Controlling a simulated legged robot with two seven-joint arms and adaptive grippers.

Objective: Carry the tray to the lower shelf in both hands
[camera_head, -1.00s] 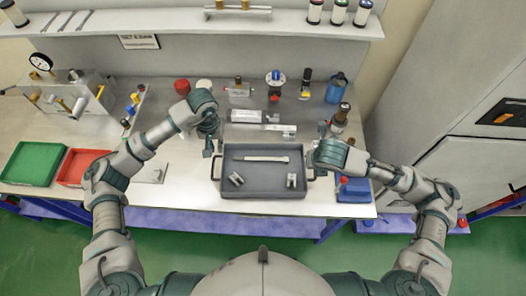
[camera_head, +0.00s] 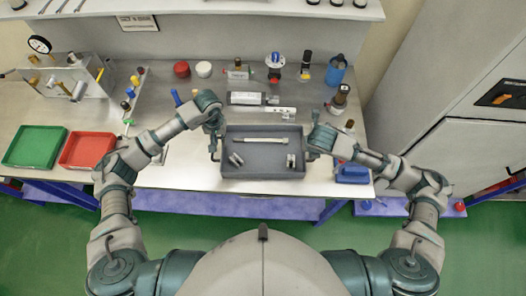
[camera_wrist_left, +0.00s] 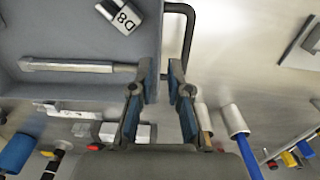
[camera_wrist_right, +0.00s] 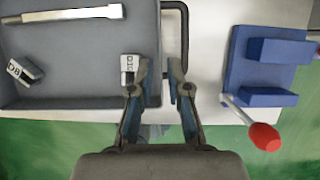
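The grey tray (camera_head: 262,172) lies on the bench near its front edge. It holds a long metal bar (camera_head: 265,140) and two small blocks, one marked D8 in both wrist views. Its dark side handles show in the left wrist view (camera_wrist_left: 188,25) and the right wrist view (camera_wrist_right: 184,25). My left gripper (camera_wrist_left: 162,72) is open at the left handle, and my right gripper (camera_wrist_right: 159,68) is open at the right handle. In each, one finger is over the tray wall and the other near the handle bar. Contact is unclear. A blue-violet lower shelf (camera_head: 240,205) shows below the bench's front edge.
A blue holder (camera_head: 352,172) with a red-tipped tool stands close right of the tray. Cylinders (camera_head: 250,98) and several bottles and valves stand behind it. Green (camera_head: 35,147) and red (camera_head: 88,149) trays are at left. A grey cabinet (camera_head: 470,110) is at right.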

